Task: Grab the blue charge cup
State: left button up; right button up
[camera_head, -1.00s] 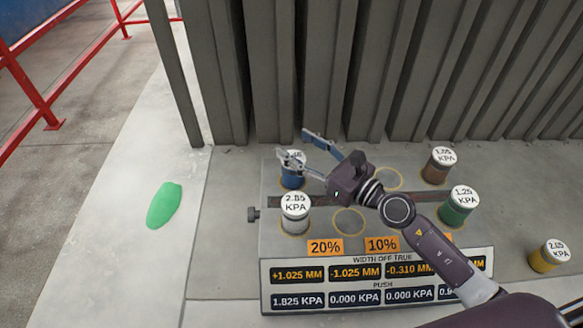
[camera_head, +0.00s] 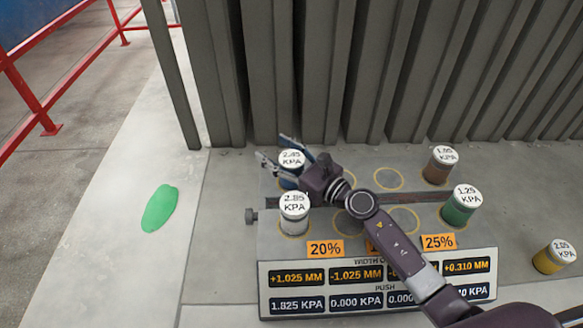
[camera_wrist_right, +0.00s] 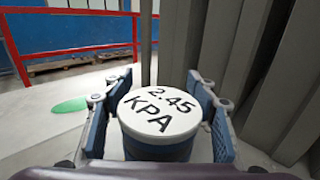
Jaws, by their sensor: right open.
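The blue charge cup (camera_head: 290,163) has a white lid marked 2.45 KPA and stands at the back left of the panel board. It also shows in the right wrist view (camera_wrist_right: 158,125), upright between the fingers. My right gripper (camera_head: 280,160) is open, with one blue-padded finger on each side of the cup. In the right wrist view, small gaps seem to show between the pads and the cup; contact is hard to tell. The cup's lower part is hidden. My left gripper is out of view.
A white cup (camera_head: 293,213) marked 2.85 KPA stands just in front of the blue one. Brown (camera_head: 440,165), green (camera_head: 461,206) and yellow (camera_head: 554,257) cups stand to the right. Grey upright panels (camera_head: 330,70) rise close behind. A display board (camera_head: 378,285) is in front.

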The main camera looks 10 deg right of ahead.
grip_shut()
jog(key=shift+r, duration=0.1)
dwell(0.4)
jog(key=shift+w, duration=0.1)
